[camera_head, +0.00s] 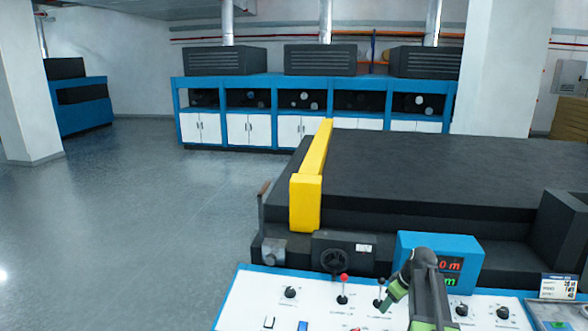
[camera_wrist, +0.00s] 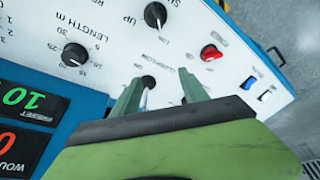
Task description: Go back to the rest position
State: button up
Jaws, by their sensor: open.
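My gripper (camera_head: 388,301) is over the white control panel (camera_head: 245,297), in front of the blue display box (camera_head: 408,243). In the wrist view its two green fingers (camera_wrist: 162,82) are apart. A black-knobbed lever (camera_wrist: 148,82) stands beside the left finger, roughly between the fingers; I cannot tell whether they touch. The same lever (camera_head: 380,283) shows just left of my gripper in the head view. A red-knobbed lever (camera_head: 343,278) stands further left and also shows in the wrist view (camera_wrist: 209,52).
A black winding machine (camera_head: 430,170) with a yellow bar (camera_head: 306,200) stands behind the panel. Black dials (camera_head: 290,292) and a blue switch (camera_head: 303,326) are on the panel. A preset display (camera_wrist: 27,98) reads 10. Open grey floor (camera_head: 140,220) lies to the left.

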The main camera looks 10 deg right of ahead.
jog(key=shift+n+g, duration=0.5)
jog(key=a+f, duration=0.1)
jog(key=a, duration=0.4)
jog(key=s+a+f+b, duration=0.1)
jog(key=a, duration=0.4)
jog(key=a+f+b, duration=0.1)
jog(key=a+f, duration=0.1)
jog(key=a, duration=0.3)
jog(key=shift+s, duration=0.2)
jog(key=s+a+f+m+g+b, duration=0.1)
jog(key=s+a+f+b, duration=0.1)
jog(key=s+a, duration=0.3)
jog(key=s+a+f+b, duration=0.1)
jog(key=s+a+f, duration=0.1)
jog(key=a, duration=0.6)
jog(key=s+m, duration=0.1)
jog(key=s+d+m+h, duration=0.1)
jog(key=s+m, duration=0.1)
jog(key=s+m+g, duration=0.1)
jog(key=s+m, duration=0.1)
jog(key=shift+d+r, duration=0.25)
jog(key=shift+r, duration=0.1)
